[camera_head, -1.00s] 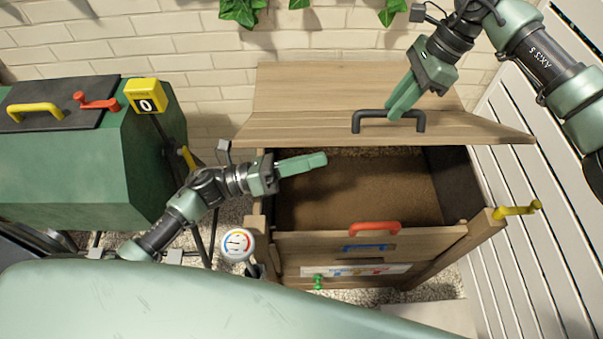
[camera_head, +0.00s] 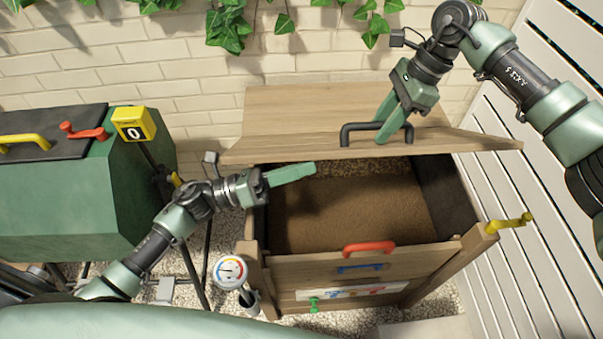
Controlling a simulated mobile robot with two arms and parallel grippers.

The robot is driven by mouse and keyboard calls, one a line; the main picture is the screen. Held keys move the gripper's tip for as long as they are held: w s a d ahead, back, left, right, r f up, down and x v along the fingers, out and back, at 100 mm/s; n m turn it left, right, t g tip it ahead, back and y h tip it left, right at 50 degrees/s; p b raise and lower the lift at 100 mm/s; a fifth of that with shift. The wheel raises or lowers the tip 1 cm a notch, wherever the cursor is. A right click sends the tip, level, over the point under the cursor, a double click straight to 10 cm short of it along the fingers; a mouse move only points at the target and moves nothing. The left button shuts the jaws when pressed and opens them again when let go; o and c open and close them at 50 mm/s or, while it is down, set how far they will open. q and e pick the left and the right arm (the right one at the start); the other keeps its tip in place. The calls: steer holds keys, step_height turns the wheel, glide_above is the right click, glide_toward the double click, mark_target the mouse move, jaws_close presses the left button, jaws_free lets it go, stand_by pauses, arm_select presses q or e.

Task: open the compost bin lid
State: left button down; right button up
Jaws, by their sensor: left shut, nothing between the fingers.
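The wooden compost bin (camera_head: 350,268) stands by the brick wall with dark brown compost (camera_head: 345,210) showing inside. Its lid (camera_head: 330,103) is raised and tilted back, leaving the front of the opening uncovered. A black handle (camera_head: 358,127) is on the lid's front part. My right gripper (camera_head: 388,125) is at this handle, its fingers overlapping the right half of the bar. Whether they are closed on it cannot be told. My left gripper (camera_head: 313,167) is shut and empty, pointing right over the bin's left rear part, below the lid's front edge.
A red handle (camera_head: 369,247) is on the bin's front rim, and a yellow handle (camera_head: 509,223) at its right. A dial gauge (camera_head: 230,272) stands at the front left. A green drum (camera_head: 75,200) with a yellow counter (camera_head: 134,124) is left. White slats (camera_head: 550,230) bound the right.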

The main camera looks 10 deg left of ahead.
steer(key=shift+o, duration=0.3)
steer(key=shift+w+f, duration=0.1)
steer(key=shift+w, duration=0.05)
arm_select(q)
steer(key=shift+w+a+f, duration=0.1)
steer(key=shift+w+a, duration=0.05)
steer(key=shift+w, duration=0.15)
arm_select(e)
steer(key=shift+r, duration=0.2)
